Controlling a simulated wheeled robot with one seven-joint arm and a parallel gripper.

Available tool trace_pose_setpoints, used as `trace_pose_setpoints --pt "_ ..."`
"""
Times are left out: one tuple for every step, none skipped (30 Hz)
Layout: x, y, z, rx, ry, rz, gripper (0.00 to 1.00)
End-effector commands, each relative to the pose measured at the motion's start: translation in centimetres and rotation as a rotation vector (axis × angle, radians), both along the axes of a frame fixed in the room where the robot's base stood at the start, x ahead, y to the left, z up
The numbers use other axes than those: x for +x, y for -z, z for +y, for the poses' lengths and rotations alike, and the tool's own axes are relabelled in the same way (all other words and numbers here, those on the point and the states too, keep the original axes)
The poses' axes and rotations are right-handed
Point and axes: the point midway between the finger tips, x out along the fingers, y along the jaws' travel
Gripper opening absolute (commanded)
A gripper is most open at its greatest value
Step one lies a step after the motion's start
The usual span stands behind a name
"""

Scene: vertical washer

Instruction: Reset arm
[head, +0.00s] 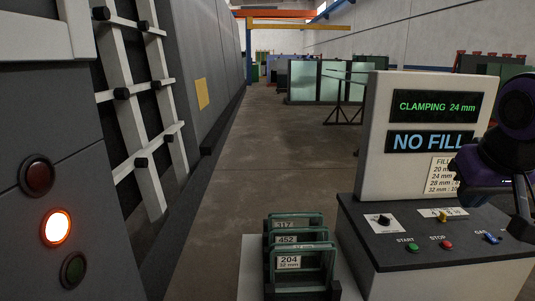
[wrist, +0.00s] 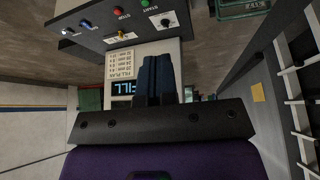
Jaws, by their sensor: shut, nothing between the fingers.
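My arm shows at the right edge of the head view, dark with purple parts, with part of it cut off by the frame. My gripper (wrist: 158,60) is in the middle of the wrist view, its two dark fingers together and empty. It is in front of the control panel (head: 440,262), touching nothing that I can see. The panel's upright display (head: 378,120) reads "CLAMPING 24 mm" and "NO FILL". The wrist view shows the panel upside down, with a fill plan label (wrist: 121,68) beside the fingers.
A rack of green-framed glass panes (head: 300,248), labelled 317, 452 and 204, stands left of the panel. The washer (head: 60,130), with an orange lamp (head: 56,228) lit, is at the left. The aisle floor (head: 260,130) between is clear.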

Motion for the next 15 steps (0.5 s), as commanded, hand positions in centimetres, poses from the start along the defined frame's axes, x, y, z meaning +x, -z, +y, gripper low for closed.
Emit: trace_pose_setpoints --pt "-1.5 -0.5 0.6 0.011 -0.024 -0.001 0.0" --pt "-2.4 -0.7 0.8 0.017 -0.037 0.004 0.0" --pt "-3.4 -0.8 1.1 0.025 -0.057 0.009 0.0" --pt "-4.1 -1.0 1.3 0.033 -0.068 0.014 0.0" --pt "-4.8 -1.1 1.5 0.039 -0.08 0.017 0.0" --pt "-5.6 -1.2 1.7 0.045 -0.097 0.022 0.0" --pt "-6.1 -1.2 1.8 0.052 -0.107 0.025 0.0" --pt "-6.6 -1.2 1.9 0.057 -0.116 0.028 0.0" --pt "-7.1 -1.3 2.1 0.062 -0.126 0.031 0.0" --pt "-7.4 -1.3 2.1 0.066 -0.132 0.034 0.0" --pt "-7.6 -1.3 2.2 0.068 -0.137 0.036 0.0" --pt "-7.8 -1.3 2.2 0.07 -0.141 0.037 0.0" --pt "-7.9 -1.3 2.2 0.072 -0.144 0.037 0.0" --pt "-8.0 -1.3 2.3 0.073 -0.146 0.038 0.0" --pt "-8.0 -1.3 2.3 0.073 -0.147 0.04 0.0"
